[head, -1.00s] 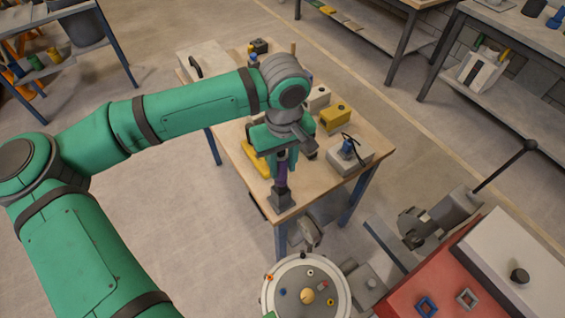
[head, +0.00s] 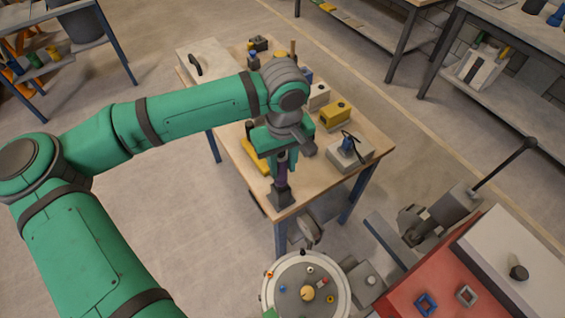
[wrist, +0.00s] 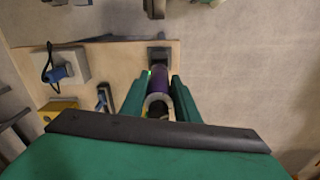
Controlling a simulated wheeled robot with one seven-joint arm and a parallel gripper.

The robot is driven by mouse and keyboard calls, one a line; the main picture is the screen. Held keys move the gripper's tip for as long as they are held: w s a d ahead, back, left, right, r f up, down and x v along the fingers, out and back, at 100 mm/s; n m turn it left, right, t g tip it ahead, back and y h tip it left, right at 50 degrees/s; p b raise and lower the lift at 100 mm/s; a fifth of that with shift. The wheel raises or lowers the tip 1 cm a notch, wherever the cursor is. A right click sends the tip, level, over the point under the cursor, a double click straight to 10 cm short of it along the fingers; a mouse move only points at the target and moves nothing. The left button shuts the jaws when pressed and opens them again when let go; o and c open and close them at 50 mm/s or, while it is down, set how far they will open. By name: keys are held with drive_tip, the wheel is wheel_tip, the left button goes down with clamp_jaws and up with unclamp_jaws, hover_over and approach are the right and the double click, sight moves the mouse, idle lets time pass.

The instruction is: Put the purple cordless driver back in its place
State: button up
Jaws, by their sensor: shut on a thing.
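The purple cordless driver (head: 282,174) is between the fingers of my gripper (head: 283,164), which is shut on it, at the near corner of the wooden table (head: 238,155). In the wrist view the purple driver (wrist: 162,90) lies between the two green fingers of my gripper (wrist: 158,92). A dark grey block (head: 281,196) is right under the driver at the table corner; it also shows in the wrist view (wrist: 158,56). I cannot tell whether the block is the driver's own base or a separate holder. A small green light shows beside the driver in the wrist view.
A round tray (head: 306,285) and a red machine (head: 420,275) stand in front.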

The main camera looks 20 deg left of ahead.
sight(283, 157)
drive_tip(key=shift+f, duration=1)
drive_tip(key=o, duration=1.7)
drive_tip(key=shift+r, duration=0.1)
drive_tip(key=shift+r, duration=3.9)
